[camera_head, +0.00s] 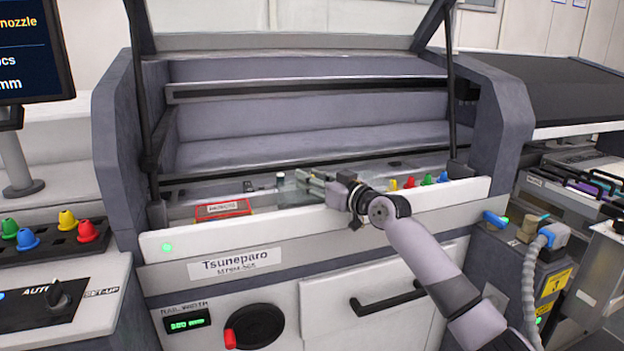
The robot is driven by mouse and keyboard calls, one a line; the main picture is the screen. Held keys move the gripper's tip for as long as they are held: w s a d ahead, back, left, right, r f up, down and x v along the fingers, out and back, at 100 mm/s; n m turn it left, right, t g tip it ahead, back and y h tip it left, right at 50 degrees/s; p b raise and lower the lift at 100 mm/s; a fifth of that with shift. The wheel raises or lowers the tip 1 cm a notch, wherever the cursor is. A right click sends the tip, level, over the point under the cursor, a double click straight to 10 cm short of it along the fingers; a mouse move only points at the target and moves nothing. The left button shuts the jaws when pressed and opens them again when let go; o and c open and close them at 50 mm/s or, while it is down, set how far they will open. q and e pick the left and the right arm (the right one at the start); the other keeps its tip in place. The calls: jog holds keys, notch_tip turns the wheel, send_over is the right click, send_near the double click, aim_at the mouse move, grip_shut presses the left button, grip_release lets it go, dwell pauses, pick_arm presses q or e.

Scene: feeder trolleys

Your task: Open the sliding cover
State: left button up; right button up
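A machine labelled Tsuneparo (235,262) fills the middle of the head view. A clear panel in a light frame (280,41) stands raised at its top, with a black strut at each side. I cannot tell which part is the sliding cover. My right gripper (308,181) reaches over the white front panel (445,200) into the machine's front ledge. Its fingers point left, near a small greenish-grey part that I cannot make out. Whether the fingers are open or shut is unclear. My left gripper is out of view.
A red-framed label plate (222,209) lies left of my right gripper. Coloured nozzles (426,181) stand to its right, more (87,231) on the left console. A black drawer handle (387,302) and round knob (255,327) are below. A monitor (35,50) stands left.

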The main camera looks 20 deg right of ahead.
jog(key=shift+o, duration=1.1)
jog(key=v, duration=1.2)
